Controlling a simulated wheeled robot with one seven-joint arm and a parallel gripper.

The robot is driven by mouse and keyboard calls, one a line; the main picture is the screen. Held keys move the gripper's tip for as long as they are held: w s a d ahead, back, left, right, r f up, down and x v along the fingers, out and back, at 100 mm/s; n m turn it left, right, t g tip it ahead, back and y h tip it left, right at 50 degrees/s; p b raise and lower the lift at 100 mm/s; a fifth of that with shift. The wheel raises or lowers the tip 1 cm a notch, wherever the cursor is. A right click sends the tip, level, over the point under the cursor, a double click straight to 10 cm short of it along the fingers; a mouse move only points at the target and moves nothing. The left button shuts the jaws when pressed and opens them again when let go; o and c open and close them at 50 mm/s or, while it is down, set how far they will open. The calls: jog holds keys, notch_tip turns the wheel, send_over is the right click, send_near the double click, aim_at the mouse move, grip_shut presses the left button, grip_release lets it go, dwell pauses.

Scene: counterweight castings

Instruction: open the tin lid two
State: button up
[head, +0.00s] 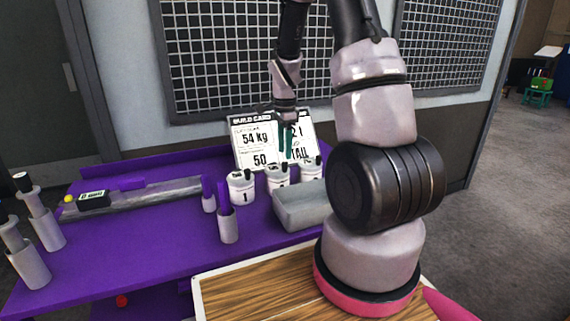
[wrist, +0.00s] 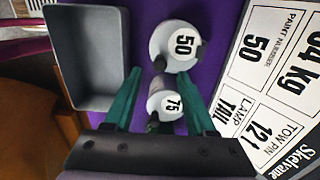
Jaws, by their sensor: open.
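Three white tins stand in a row on the purple bench in the head view: the left tin (head: 241,188) is marked 1, and the middle tin (head: 276,177) and right tin (head: 312,169) are partly hidden. Each has a dark piece on top. My gripper (head: 286,143) hangs above the row, in front of the build card. Contact cannot be told.
A grey tray (head: 303,215) stands to the right on the purple bench (head: 150,240); it also shows in the wrist view (wrist: 92,98). The build card (head: 250,150) stands behind the tins.

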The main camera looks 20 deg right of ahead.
aim_at(285, 162)
jog(key=shift+f, duration=2.75)
grip_shut()
